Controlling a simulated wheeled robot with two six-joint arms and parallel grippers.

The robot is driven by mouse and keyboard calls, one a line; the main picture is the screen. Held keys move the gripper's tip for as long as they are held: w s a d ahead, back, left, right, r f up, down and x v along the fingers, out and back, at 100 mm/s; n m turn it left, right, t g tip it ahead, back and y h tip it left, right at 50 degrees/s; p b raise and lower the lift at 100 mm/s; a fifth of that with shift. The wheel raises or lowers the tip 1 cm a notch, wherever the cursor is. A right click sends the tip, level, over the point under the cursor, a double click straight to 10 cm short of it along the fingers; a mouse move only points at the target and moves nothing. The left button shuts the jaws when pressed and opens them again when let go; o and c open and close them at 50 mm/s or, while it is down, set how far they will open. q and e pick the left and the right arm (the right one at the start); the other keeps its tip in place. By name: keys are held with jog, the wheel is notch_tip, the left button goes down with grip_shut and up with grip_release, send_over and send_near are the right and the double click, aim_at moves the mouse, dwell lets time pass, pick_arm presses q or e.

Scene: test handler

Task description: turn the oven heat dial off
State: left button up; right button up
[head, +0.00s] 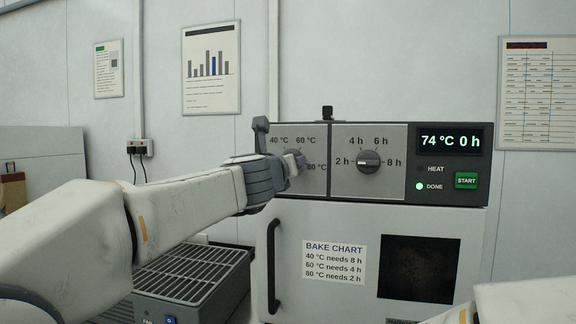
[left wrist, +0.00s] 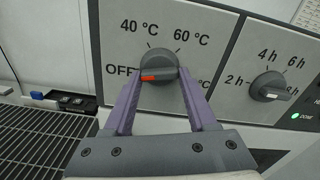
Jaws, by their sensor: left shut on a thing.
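The oven heat dial (left wrist: 158,62) is a dark round knob on the grey panel, with labels OFF, 40 °C and 60 °C around it. In the left wrist view its red mark is on the left side, toward OFF. My left gripper (left wrist: 160,78) is shut on the dial, one purple finger on each side. In the head view my left gripper (head: 293,164) reaches the panel and hides the dial's face and the OFF label. The oven (head: 376,220) display reads 74 °C 0 h. The DONE lamp is lit green and the HEAT lamp is dark. My right gripper is out of view.
The oven door handle (head: 272,265) stands out below. A metal grille (head: 195,272) on a fan unit lies left of the oven.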

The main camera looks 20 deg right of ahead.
pick_arm(q)
jog(key=shift+f, duration=0.15)
jog(key=o, duration=1.4)
jog(key=shift+c, duration=0.2)
jog(key=b+v, duration=0.3)
jog(key=v, duration=0.7)
jog(key=shift+s+a, duration=0.2)
